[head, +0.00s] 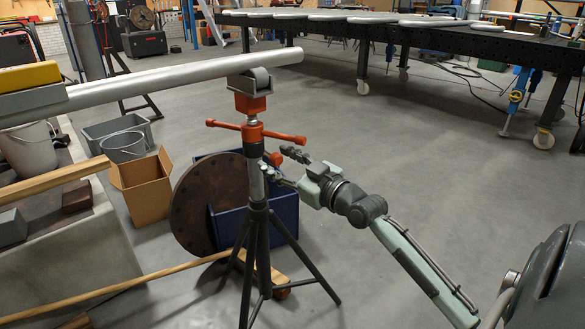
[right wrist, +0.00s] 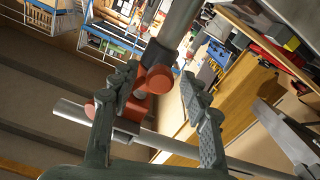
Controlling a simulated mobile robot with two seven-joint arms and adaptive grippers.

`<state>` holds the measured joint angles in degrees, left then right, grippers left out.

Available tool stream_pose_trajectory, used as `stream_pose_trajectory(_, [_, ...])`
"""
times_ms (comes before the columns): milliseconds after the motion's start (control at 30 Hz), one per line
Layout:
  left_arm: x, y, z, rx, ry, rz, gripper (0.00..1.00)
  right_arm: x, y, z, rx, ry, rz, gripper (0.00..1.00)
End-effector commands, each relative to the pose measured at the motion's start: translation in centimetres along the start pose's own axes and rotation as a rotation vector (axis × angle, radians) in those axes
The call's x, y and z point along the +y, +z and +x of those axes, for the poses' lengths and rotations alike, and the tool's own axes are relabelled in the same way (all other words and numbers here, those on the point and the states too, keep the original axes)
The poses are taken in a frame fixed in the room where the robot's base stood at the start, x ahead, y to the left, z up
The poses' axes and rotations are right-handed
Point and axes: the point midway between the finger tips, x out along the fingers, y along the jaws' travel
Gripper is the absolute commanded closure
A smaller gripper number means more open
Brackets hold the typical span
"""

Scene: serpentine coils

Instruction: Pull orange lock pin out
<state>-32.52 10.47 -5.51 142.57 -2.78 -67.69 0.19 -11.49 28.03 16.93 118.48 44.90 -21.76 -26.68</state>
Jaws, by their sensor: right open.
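The orange lock pin (head: 272,158) sticks out to the right from the upper tube of a black tripod pipe stand (head: 257,185), just under its orange T-handle collar (head: 252,131). My right gripper (head: 282,167) is open beside the stand, fingers pointing left toward the pin. In the right wrist view, the pin's round orange knob (right wrist: 158,78) shows between the spread fingers (right wrist: 160,85), nearer the left finger. I cannot tell whether that finger touches it. The pin's shaft is hidden. My left gripper is in neither view.
A long silvery pipe (head: 190,75) rests on the stand's roller head (head: 250,82). Behind the stand are a rusty round plate (head: 195,205), a blue bin (head: 284,208) and a cardboard box (head: 143,188). A dark worktable (head: 440,40) stands at the back. The floor right of my arm is clear.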

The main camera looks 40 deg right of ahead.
Motion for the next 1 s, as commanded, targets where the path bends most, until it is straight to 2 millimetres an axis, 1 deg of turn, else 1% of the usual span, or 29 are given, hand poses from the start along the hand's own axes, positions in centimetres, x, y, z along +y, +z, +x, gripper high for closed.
stream_pose_trajectory(167, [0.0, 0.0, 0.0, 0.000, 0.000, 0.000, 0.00, -0.1, 0.2, -2.8, -0.005, -0.002, -0.003, 0.53])
stream_pose_trajectory(400, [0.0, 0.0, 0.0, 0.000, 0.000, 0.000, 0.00, -0.1, 0.2, -7.6, -0.006, -0.003, -0.002, 0.53])
stream_pose_trajectory(533, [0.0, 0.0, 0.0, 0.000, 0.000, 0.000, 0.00, -0.1, 0.1, -9.5, -0.005, -0.003, -0.001, 0.53])
stream_pose_trajectory(633, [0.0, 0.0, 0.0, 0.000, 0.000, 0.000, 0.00, 0.0, 0.1, -10.6, -0.004, -0.001, -0.001, 0.53])
stream_pose_trajectory(733, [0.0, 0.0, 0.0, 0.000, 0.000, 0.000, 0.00, 0.0, 0.1, -11.2, -0.003, -0.001, 0.000, 0.53])
stream_pose_trajectory(1000, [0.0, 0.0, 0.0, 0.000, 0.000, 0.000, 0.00, 0.0, 0.0, -11.6, 0.000, 0.000, 0.000, 0.53])
